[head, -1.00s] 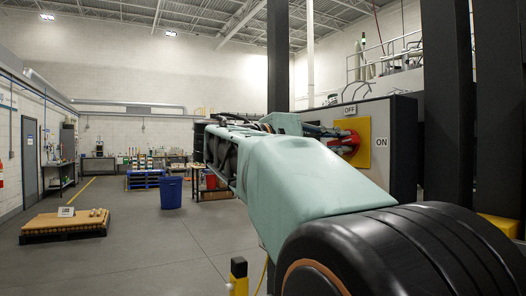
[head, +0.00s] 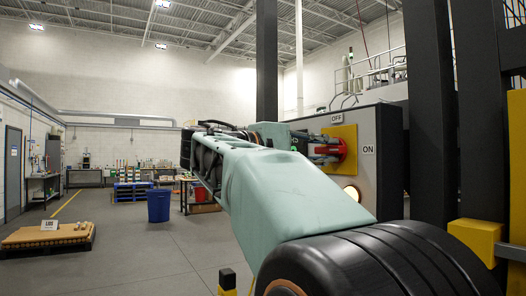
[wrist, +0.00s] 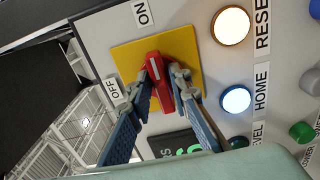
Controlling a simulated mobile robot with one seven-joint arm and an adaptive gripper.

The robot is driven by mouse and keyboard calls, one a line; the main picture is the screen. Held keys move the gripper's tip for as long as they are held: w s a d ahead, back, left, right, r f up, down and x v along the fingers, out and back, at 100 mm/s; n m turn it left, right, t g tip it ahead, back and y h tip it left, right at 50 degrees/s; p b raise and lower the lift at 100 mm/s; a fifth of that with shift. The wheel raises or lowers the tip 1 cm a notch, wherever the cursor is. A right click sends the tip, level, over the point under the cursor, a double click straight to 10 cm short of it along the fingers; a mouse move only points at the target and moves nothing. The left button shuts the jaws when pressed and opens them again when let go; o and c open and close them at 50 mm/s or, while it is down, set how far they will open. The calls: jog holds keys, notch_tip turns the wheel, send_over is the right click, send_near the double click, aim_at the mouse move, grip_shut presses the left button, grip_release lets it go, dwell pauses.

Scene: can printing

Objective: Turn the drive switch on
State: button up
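The drive switch is a red handle (wrist: 155,72) on a square yellow plate (wrist: 190,50). In the wrist view its "OFF" label (wrist: 112,90) is at the left and its "ON" label (wrist: 142,13) at the top. My gripper (wrist: 163,82) has one finger on each side of the handle, closed in on it. In the head view the red handle (head: 328,149) shows in front of the yellow plate (head: 345,138), with "OFF" above and "ON" to the right. My arm hides part of the panel there.
The panel also bears a lit amber button (wrist: 230,25), a lit blue-white button (wrist: 236,99) and a green knob (wrist: 302,131). A dark post (head: 430,110) stands right of the panel. A blue bin (head: 158,206) and a low pallet (head: 45,236) are on the floor at left.

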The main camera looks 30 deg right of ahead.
jog(key=shift+o, duration=0.9)
jog(key=a, duration=1.2)
jog(key=shift+s, duration=0.45)
